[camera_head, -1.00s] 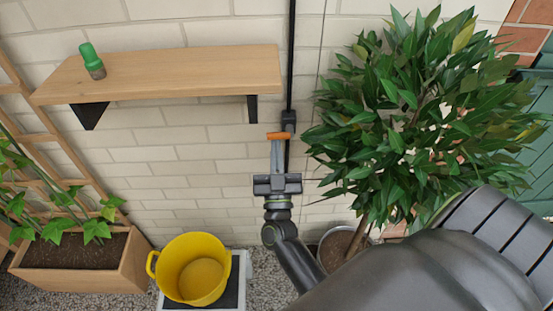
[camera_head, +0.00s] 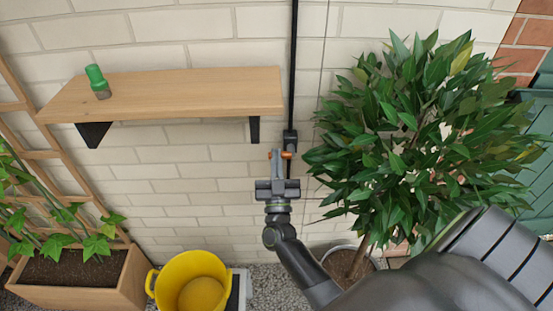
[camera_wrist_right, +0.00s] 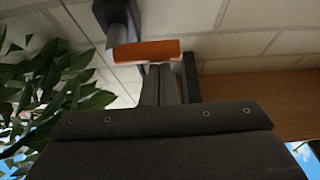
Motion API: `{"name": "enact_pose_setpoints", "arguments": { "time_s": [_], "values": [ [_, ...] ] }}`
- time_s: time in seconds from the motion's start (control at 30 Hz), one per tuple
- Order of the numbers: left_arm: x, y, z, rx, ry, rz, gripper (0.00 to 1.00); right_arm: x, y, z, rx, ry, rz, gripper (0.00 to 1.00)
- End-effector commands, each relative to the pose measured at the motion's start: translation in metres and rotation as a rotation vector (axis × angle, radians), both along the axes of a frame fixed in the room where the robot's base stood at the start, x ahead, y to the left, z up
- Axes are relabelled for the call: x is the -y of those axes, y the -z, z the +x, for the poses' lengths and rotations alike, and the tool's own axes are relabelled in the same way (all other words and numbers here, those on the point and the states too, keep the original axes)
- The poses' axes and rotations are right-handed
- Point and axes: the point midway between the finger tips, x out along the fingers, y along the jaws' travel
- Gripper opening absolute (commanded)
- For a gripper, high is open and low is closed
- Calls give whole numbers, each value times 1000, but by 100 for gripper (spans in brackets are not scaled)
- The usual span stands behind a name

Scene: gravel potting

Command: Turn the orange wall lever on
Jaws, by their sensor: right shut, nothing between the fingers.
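The orange lever (camera_head: 287,155) sticks out to the left from a dark fitting (camera_head: 290,138) on the black wall pipe. It lies roughly level. My right gripper (camera_head: 277,152) is shut and empty, and its fingertips overlap the lever in the head view, hiding its middle. In the right wrist view the lever (camera_wrist_right: 147,50) runs across just beyond the closed fingertips (camera_wrist_right: 160,68), very close to them. I cannot tell whether they touch. My left gripper is not in view.
A wooden shelf (camera_head: 190,94) with a green-topped bottle (camera_head: 96,76) is left of the lever. A leafy tree (camera_head: 420,140) stands close on the right. A yellow bucket (camera_head: 185,275) and a wooden planter (camera_head: 100,285) stand below. The wall between shelf and bucket is clear.

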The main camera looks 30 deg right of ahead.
Motion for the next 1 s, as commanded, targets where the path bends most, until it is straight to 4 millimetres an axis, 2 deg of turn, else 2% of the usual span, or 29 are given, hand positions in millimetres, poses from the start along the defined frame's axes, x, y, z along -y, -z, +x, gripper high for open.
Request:
{"name": "enact_pose_setpoints", "arguments": {
  "time_s": [1.0],
  "values": [
    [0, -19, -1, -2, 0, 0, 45, -1, 7, 1, -105, 1, -166, 0]
  ]
}}
